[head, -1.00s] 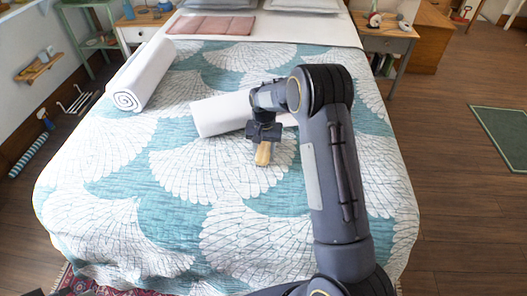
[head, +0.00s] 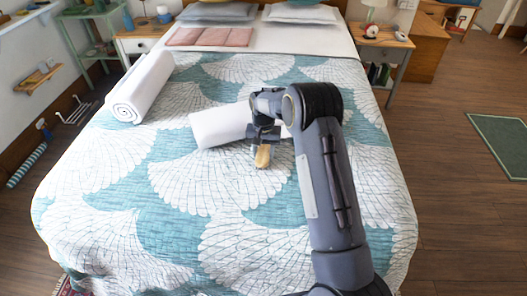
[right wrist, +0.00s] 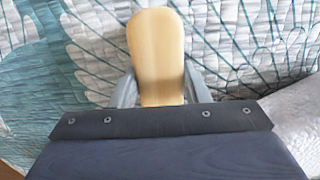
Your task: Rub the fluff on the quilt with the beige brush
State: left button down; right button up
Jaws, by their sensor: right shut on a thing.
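The quilt (head: 180,235), teal with white fan shapes, covers the bed. My right gripper (head: 264,146) is over the middle of the quilt, shut on the beige brush (head: 263,157). In the right wrist view the brush (right wrist: 156,50) stands out between the two fingers (right wrist: 158,92), its smooth tan back toward the camera. Its bristle side is hidden, and I cannot tell whether it touches the quilt. I cannot make out the fluff in either view. My left gripper is not in view.
A white roll (head: 218,126) lies right beside my right gripper. Another white roll (head: 140,88) lies at the bed's left edge. A folded pink cloth (head: 210,37) lies near the pillows (head: 304,13). The quilt's front part is clear.

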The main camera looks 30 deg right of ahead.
jog(key=shift+r+p, duration=1.75)
jog(key=shift+r, duration=1.2)
jog(key=shift+r+p, duration=1.1)
jog(key=shift+r, duration=0.45)
jog(key=shift+f, duration=0.1)
